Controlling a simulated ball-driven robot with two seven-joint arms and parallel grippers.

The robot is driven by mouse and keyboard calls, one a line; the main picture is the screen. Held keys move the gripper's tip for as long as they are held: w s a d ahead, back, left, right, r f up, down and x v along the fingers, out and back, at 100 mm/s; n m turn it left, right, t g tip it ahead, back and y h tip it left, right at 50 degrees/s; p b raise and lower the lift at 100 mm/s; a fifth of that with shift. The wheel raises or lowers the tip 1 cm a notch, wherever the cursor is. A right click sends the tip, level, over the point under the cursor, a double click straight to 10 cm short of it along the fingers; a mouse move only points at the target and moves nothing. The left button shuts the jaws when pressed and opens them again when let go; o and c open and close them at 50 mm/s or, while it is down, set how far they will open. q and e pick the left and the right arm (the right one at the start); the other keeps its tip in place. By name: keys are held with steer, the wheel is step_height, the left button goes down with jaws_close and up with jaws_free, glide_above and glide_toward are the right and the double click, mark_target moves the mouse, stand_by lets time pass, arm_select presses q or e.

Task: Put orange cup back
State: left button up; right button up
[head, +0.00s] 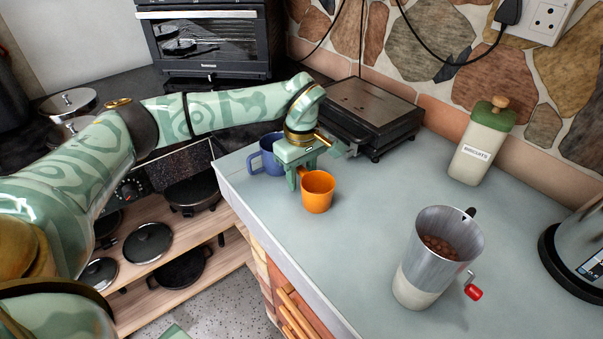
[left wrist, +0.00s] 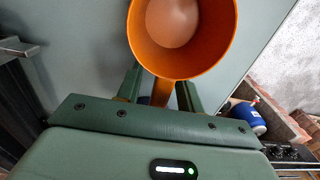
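The orange cup (head: 317,192) stands upright on the grey counter in the head view, close to its left edge. It also shows from above in the left wrist view (left wrist: 182,35), with a paler round bottom inside and its handle toward my gripper. My left gripper (head: 302,175) is at the cup's left side, pointing down. In the left wrist view its two fingers (left wrist: 160,92) are apart, one on each side of the handle, with what looks like a gap beside it. My right gripper is not in view.
A blue mug (head: 268,157) stands just behind my left gripper. A dark grill (head: 372,108) is behind it. A metal grinder (head: 437,262) with a red-knobbed crank, a biscuit jar (head: 480,145) and a kettle (head: 585,250) stand to the right. The counter's middle (head: 385,200) is clear.

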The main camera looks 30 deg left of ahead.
arm_select(q)
step_height(320, 180, up, 11)
steer(key=p, duration=0.3)
steer(key=shift+r, duration=0.1)
steer(key=shift+r+p, duration=0.3)
steer(key=shift+r, duration=0.3)
